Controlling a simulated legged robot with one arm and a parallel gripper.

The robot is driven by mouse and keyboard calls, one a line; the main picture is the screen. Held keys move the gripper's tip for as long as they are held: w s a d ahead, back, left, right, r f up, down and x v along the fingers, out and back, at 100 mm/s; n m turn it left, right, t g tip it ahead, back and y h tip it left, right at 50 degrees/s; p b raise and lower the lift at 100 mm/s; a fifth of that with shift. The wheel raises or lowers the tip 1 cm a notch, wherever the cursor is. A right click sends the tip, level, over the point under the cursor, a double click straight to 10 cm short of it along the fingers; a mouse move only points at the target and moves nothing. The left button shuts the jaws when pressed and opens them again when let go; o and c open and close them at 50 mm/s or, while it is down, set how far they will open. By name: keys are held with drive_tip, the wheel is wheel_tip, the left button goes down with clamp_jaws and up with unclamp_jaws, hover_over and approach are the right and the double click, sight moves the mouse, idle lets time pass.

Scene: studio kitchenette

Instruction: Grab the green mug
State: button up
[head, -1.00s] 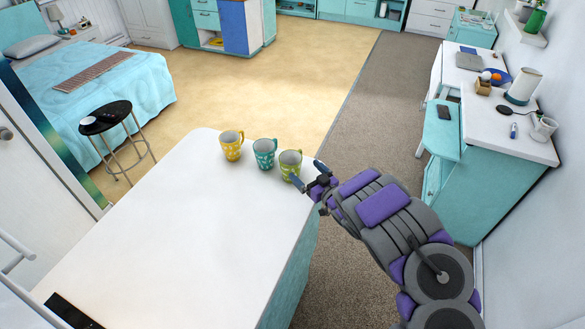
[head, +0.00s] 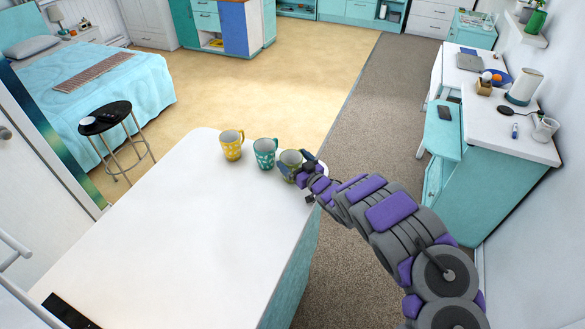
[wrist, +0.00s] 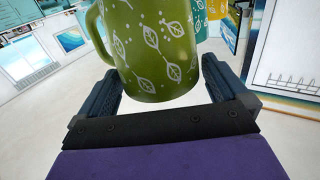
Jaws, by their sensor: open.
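The green mug (head: 290,159) stands upright near the far right corner of the white counter, partly hidden by my gripper in the head view. In the wrist view the green mug (wrist: 155,45) shows a white leaf pattern, with its handle at the left and its top cut off. My gripper (head: 299,170) is at the mug. In the wrist view the open jaws of my gripper (wrist: 160,90) lie on either side of the mug's lower part, with gaps visible. I cannot tell whether either finger touches it.
A teal mug (head: 264,153) stands just left of the green mug, and a yellow mug (head: 231,144) stands further left. The white counter (head: 170,235) is mostly bare. A black stool (head: 105,118) stands beyond its left side.

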drive_tip(key=c, duration=1.4)
drive_tip(key=shift+w+r, duration=0.1)
drive_tip(key=shift+r, duration=0.05)
